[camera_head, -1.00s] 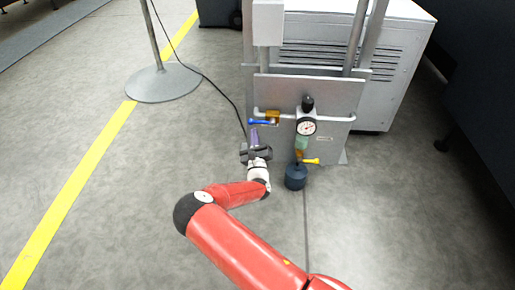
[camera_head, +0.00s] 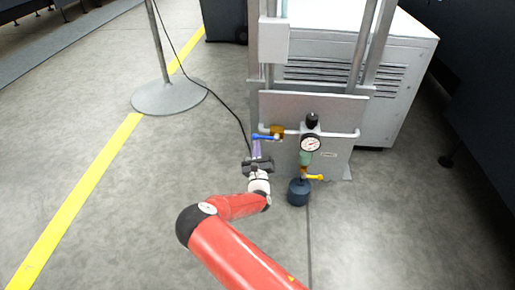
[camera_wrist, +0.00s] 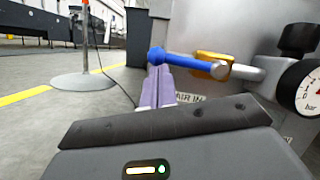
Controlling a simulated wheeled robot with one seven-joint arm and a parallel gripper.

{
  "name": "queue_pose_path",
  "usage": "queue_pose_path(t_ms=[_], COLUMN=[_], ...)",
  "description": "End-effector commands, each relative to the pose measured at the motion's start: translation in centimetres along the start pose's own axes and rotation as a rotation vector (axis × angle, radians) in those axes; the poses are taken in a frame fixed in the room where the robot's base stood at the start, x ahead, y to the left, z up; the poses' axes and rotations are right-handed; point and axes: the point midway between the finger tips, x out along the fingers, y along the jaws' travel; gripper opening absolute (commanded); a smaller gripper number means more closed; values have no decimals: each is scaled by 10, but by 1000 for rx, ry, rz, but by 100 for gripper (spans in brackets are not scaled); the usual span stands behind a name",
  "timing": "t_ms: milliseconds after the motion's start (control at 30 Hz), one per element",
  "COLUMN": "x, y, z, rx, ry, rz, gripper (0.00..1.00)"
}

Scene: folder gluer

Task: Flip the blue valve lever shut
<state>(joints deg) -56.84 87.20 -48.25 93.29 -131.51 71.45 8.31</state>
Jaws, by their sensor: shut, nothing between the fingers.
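The blue valve lever (camera_head: 265,137) sits at the left end of the pipe on the grey panel, pointing left and roughly horizontal. In the wrist view the blue lever (camera_wrist: 183,60) runs from its pivot on the brass valve body (camera_wrist: 213,58) to a rounded end at left. My gripper (camera_head: 256,150) is shut and empty, with its purple fingers pointing up at the lever's free end. In the wrist view the fingers (camera_wrist: 158,84) are together just below that end; I cannot tell whether they touch it.
A pressure gauge (camera_head: 311,143), a yellow lever (camera_head: 314,177) and a dark bowl (camera_head: 298,192) are right of the blue lever. A stand with a round base (camera_head: 168,97) and a cable are at left.

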Motion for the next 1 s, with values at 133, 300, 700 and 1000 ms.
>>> queue_pose_path(t_ms=[133,300,700,1000], x=[2,4,13,19], y=[-1,-2,-11,-22], z=[4,10,34,49], rx=[32,103,434,701], ry=[-1,-1,-2,-3], rz=[-12,-38,-163,-262], gripper=[0,0,0,0])
